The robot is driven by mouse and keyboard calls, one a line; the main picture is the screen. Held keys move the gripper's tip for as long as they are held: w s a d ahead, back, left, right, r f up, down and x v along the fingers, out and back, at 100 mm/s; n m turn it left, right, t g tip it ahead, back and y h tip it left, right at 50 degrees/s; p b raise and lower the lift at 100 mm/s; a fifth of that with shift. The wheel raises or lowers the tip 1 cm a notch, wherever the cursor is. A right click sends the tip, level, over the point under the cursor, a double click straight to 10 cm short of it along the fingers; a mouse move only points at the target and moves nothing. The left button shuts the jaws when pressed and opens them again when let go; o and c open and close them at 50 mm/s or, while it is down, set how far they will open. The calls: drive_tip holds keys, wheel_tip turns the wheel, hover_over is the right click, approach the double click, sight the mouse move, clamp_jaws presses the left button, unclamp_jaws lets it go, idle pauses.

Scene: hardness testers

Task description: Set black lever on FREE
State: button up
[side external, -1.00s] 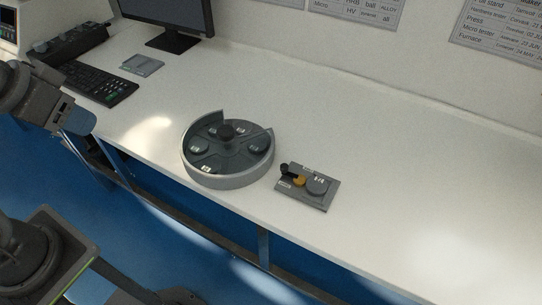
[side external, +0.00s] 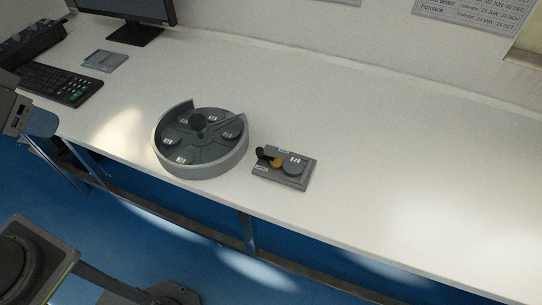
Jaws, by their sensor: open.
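A small grey plate (side external: 300,181) lies near the front edge of the white bench. At its left end is a small black lever (side external: 262,153) with a rounded knob. An orange-yellow part (side external: 277,162) sits beside the lever, and a round grey disc (side external: 295,161) is to the right. The pale labels on the plate are too small to read, so I cannot tell which mark the lever points at. My gripper (side external: 40,122) is at the far left edge, partly cut off, open and well away from the plate.
A round grey tray (side external: 205,170) with a raised wall, several labelled pads and a black central knob stands left of the plate. A keyboard (side external: 61,84), a grey pad (side external: 104,60) and a monitor (side external: 125,16) are at the back left. The bench's right side is clear.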

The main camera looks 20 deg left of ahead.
idle(0.3)
drive_tip(key=shift+o, duration=0.5)
drive_tip(key=n+g, duration=0.6)
hover_over(260, 150)
wheel_tip(260, 150, down, 14)
wheel_tip(260, 150, down, 14)
drive_tip(key=shift+a+f, duration=0.1)
